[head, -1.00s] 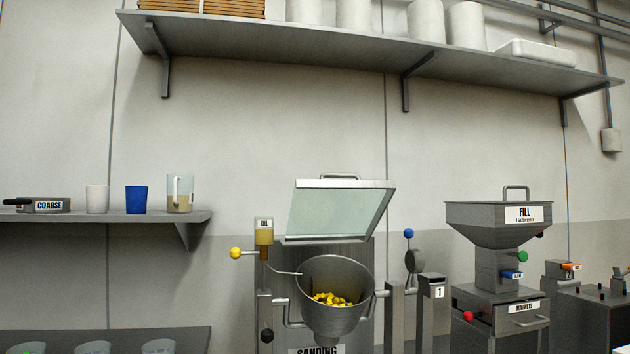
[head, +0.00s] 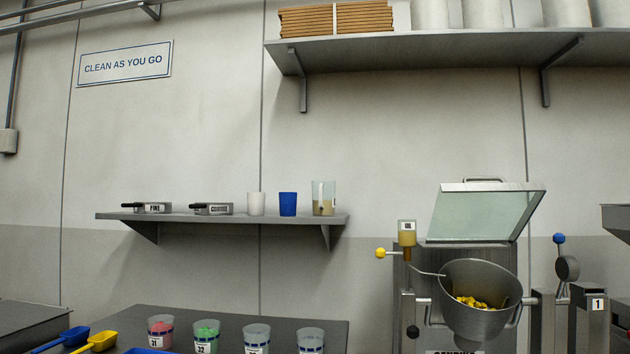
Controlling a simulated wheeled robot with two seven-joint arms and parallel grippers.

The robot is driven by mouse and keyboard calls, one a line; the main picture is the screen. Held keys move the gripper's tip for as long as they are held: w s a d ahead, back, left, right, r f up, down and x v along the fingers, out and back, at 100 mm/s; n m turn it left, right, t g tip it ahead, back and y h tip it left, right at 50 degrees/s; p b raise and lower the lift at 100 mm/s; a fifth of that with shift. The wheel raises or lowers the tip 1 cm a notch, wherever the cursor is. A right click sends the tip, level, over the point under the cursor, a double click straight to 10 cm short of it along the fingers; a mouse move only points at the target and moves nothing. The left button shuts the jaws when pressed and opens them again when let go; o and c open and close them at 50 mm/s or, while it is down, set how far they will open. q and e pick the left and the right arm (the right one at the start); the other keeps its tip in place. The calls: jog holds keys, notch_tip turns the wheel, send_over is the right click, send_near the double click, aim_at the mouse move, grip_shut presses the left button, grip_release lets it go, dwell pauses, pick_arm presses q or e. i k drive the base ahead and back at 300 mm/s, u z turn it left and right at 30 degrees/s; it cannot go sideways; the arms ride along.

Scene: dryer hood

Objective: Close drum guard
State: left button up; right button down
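The drum guard (head: 487,213) is a clear, greenish panel with a metal frame and a handle (head: 484,180) on its top edge. It stands raised and tilted above and behind the drum. The steel drum (head: 482,318) is open at the top and holds yellow pieces (head: 474,302). Its mounts stand on both sides, with a blue-knobbed lever (head: 559,239) at right and a yellow-knobbed oil dispenser (head: 406,236) at left. Neither of my grippers shows in the head view.
A low wall shelf (head: 222,218) holds cups, a jug and labelled sieves. A high shelf (head: 420,50) holds boxes and white containers.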

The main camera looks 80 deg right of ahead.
aim_at(465, 187)
jog(key=u, duration=0.35)
jog(key=k, duration=1.55)
jog(key=z, duration=0.75)
